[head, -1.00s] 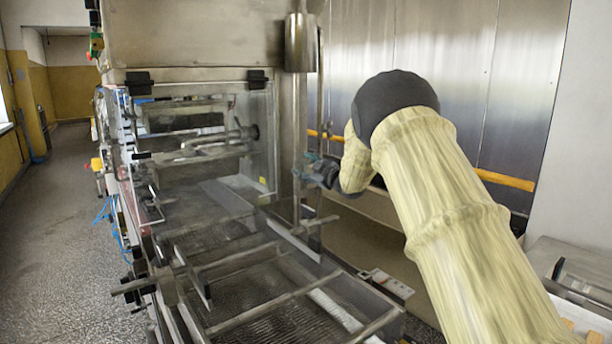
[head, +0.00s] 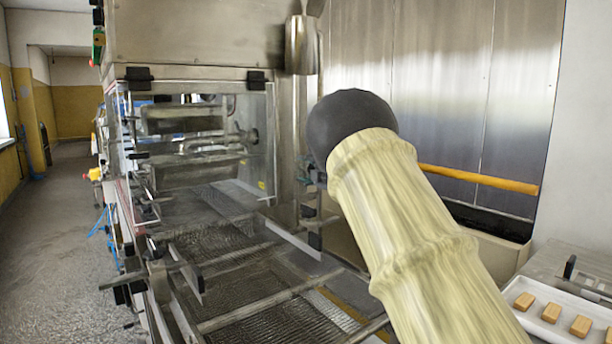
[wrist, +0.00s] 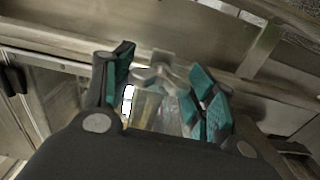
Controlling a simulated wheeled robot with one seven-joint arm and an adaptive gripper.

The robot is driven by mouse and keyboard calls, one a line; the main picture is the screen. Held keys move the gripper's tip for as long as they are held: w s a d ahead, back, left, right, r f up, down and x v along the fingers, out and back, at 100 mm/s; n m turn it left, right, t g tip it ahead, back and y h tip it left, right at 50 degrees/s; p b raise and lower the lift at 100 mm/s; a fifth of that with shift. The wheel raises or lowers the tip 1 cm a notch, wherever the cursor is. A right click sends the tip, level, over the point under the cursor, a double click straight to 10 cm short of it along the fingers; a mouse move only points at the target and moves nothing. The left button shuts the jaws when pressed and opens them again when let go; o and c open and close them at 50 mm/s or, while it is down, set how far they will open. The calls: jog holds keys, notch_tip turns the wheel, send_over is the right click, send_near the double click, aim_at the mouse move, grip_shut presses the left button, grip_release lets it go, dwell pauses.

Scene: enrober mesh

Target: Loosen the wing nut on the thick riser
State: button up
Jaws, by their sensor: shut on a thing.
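In the wrist view, my gripper (wrist: 163,84) has its two teal-padded fingers on either side of a pale metal wing nut (wrist: 154,76) and is shut on it. The wing nut's lower part runs down between the fingers, and the exact contact with the pads is hard to make out. In the head view, the thick riser (head: 299,110) appears as an upright metal post below a steel cylinder. My gripper is beside this post, mostly hidden behind my own arm, so the wing nut cannot be made out there.
The enrober's wire mesh belt (head: 235,265) and crossbars lie left of my arm. A clear guard panel (head: 255,150) stands behind the belt. An orange rail (head: 480,180) runs along the back. A white tray (head: 508,293) of biscuits is at right.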

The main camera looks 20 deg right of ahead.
jog(key=shift+f+n, duration=0.15)
jog(key=shift+n, duration=0.15)
jog(key=o, duration=1)
jog(key=shift+s, duration=0.1)
jog(key=v, duration=1.2)
